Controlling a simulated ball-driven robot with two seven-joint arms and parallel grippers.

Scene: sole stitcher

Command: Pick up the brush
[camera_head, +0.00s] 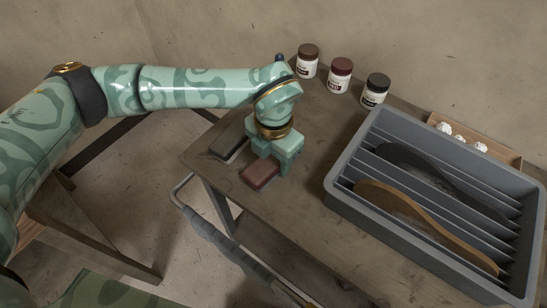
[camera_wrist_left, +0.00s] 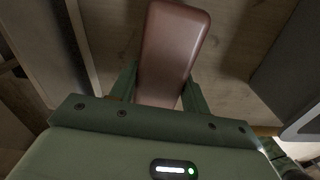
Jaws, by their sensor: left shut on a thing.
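The brush (camera_head: 260,175) appears as a reddish-brown block with rounded corners near the table's left edge. My left gripper (camera_head: 273,158) comes down over its far end and is shut on it, pointing downward. In the left wrist view the brush (camera_wrist_left: 172,50) sits between the two fingers (camera_wrist_left: 160,92), one on each side, and reaches out beyond them. Its underside is hidden, and I cannot tell whether it touches the table. My right gripper is not in view.
A dark block (camera_head: 229,143) lies at the table edge behind the brush. Three jars (camera_head: 340,77) stand along the back. A grey slotted tray (camera_head: 345,196) with two curved sole pieces (camera_head: 420,215) fills the right. The table (camera_head: 300,215) is clear between the brush and tray.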

